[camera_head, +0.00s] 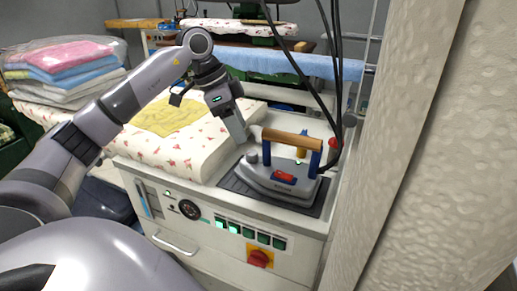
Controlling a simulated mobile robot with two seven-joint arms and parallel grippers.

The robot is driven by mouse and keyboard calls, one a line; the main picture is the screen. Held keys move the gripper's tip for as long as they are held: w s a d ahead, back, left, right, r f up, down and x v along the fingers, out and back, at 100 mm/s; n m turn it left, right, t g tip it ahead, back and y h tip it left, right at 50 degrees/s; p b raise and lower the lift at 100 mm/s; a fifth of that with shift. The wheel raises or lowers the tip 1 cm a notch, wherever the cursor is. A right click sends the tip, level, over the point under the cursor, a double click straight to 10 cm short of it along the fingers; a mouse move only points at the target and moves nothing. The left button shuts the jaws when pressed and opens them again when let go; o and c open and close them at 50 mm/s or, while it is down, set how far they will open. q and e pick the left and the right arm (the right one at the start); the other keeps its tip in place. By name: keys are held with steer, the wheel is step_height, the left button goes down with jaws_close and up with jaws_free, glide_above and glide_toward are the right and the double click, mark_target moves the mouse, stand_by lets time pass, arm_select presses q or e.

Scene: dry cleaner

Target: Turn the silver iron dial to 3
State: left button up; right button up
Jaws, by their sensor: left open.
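The silver iron (268,184) rests on a dark pad (300,208) at the right end of the white ironing station. It has a wooden handle (292,138) on blue posts, a red patch on its side and small grey-blue knobs (252,157) at its left end. I cannot tell for sure which part is the dial, and no numbers on it are readable. My left gripper (236,128) is open and points down, just above and left of the iron's knob end. It seems apart from the iron. My right gripper is not in view.
A padded board with a red-patterned cover (170,155) and a yellow cloth (168,116) lies left of the iron. Black cables (338,75) hang down behind it. A textured wall (440,150) stands close on the right. The station's front has a red switch (260,258).

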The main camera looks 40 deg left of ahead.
mark_target(251, 152)
arm_select(q)
steer(key=shift+b+x, duration=0.35)
steer(key=shift+x, duration=3.2)
steer(key=c, duration=1)
